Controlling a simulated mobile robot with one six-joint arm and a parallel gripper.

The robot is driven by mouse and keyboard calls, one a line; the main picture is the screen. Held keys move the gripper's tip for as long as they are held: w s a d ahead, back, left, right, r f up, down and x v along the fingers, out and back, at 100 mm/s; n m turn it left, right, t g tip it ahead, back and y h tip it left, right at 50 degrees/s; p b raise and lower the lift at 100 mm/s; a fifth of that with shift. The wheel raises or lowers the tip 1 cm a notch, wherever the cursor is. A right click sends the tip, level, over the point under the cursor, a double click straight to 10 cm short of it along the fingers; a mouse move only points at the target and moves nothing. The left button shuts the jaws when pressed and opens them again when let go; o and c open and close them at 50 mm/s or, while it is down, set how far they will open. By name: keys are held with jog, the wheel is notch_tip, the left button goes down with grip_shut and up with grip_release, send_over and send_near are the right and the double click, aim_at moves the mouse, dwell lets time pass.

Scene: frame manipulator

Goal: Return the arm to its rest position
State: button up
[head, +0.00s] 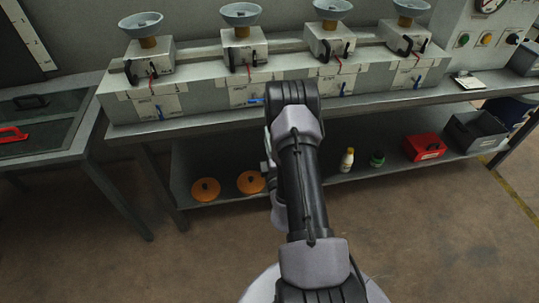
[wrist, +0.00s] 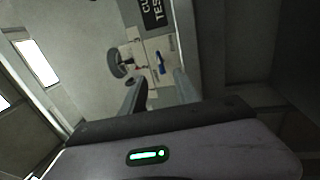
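My arm (head: 303,185) reaches forward from the bottom centre of the head view, its bent top joint in front of the long grey test bench. My gripper is mostly hidden behind the arm there. In the wrist view my gripper (wrist: 160,85) shows two dark fingers standing apart with nothing visible between them. Beyond the fingers are a pale labelled panel, a small blue handle (wrist: 161,63) and a dark round part (wrist: 121,63). The fingers' distance from the panel is hard to tell.
The test bench (head: 200,101) carries several units with bowls. The lower shelf holds orange discs (head: 250,182), bottles (head: 347,160), a red box (head: 424,147) and a grey bin (head: 476,132). A side table (head: 72,150) stands at left. The floor in front is clear.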

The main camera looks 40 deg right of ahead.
jog(key=shift+s+a+b, duration=0.35)
jog(key=shift+s+b, duration=0.2)
jog(key=shift+b, duration=0.35)
